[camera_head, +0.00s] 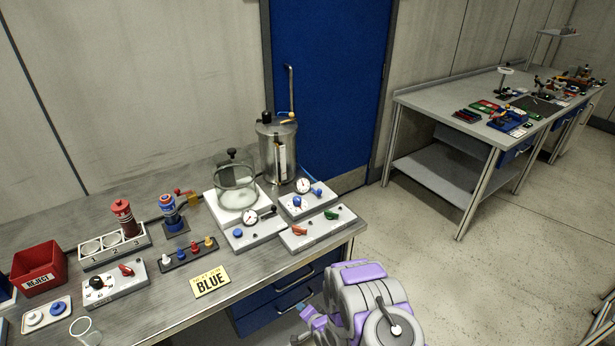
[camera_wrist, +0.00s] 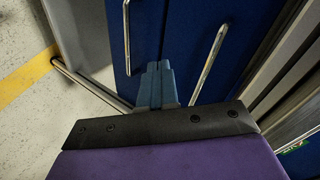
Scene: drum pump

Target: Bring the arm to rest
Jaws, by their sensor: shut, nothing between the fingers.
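My arm is purple and grey and shows at the bottom of the head view, right of the workbench's front edge. My gripper (camera_head: 302,309) is low, in front of the blue drawers (camera_head: 290,291) and below the bench top. In the wrist view my gripper (camera_wrist: 157,68) has its two blue-grey fingers together, shut and empty. Behind them are blue drawer fronts (camera_wrist: 178,30) with two long metal handles. I cannot tell whether the fingertips touch the drawers.
The workbench (camera_head: 160,312) carries a glass bell jar (camera_head: 236,190), a metal canister (camera_head: 277,150), gauge panels, a red reject bin (camera_head: 39,268) and a yellow BLUE card (camera_head: 211,281). A second bench (camera_head: 430,105) stands at the right. The floor (camera_head: 480,285) between is mostly clear.

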